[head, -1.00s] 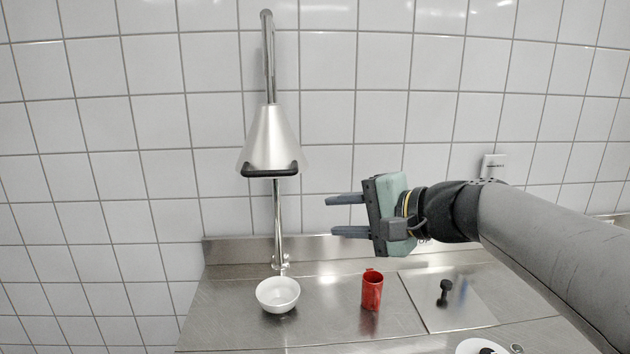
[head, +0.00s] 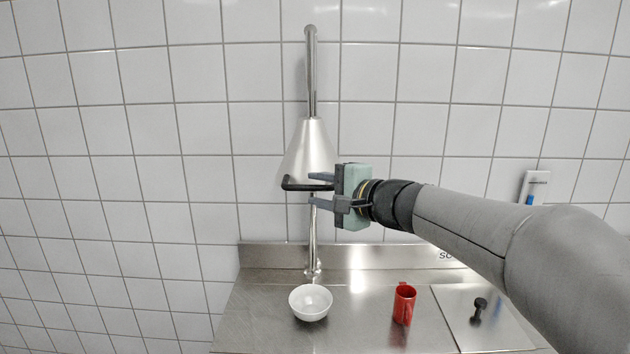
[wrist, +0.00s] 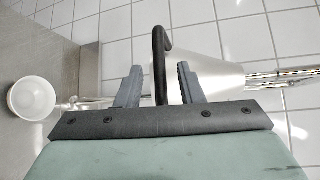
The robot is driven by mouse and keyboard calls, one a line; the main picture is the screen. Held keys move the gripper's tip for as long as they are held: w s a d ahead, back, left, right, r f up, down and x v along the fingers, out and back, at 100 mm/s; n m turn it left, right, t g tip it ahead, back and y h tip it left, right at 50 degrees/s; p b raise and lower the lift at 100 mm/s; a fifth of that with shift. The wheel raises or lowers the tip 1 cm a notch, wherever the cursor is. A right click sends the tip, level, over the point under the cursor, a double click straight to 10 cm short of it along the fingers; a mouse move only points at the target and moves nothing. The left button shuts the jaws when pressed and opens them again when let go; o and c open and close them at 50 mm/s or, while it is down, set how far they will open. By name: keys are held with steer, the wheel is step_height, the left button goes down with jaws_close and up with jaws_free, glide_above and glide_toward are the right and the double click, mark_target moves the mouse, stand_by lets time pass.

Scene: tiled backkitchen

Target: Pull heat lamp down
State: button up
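The heat lamp (head: 308,146) is a silver cone on a vertical metal pole above the steel counter. A black bar handle (head: 298,186) sticks out at its lower rim. My gripper (head: 316,189) is at the right part of the handle, fingers pointing left, one above and one below it. In the wrist view the fingers (wrist: 157,84) are spread, with the black handle (wrist: 159,60) between them and a gap on both sides. The lamp cone (wrist: 208,75) lies behind the right finger there.
A white bowl (head: 311,303) stands on the steel counter (head: 262,325) below the lamp. A red mug (head: 404,304) stands to its right, and a lid with a black knob (head: 479,306) lies further right. The tiled wall is close behind.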

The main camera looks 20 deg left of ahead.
steer(key=shift+x, duration=1.45)
jaws_close()
step_height(320, 180, down, 11)
steer(key=b, duration=1.3)
steer(key=shift+r+b, duration=0.2)
steer(key=shift+b, duration=0.1)
steer(key=shift+f, duration=0.1)
steer(key=shift+c, duration=0.5)
jaws_free()
steer(key=shift+o, duration=0.5)
steer(key=b+v, duration=0.2)
steer(key=v, duration=1.5)
steer(key=shift+d, duration=0.2)
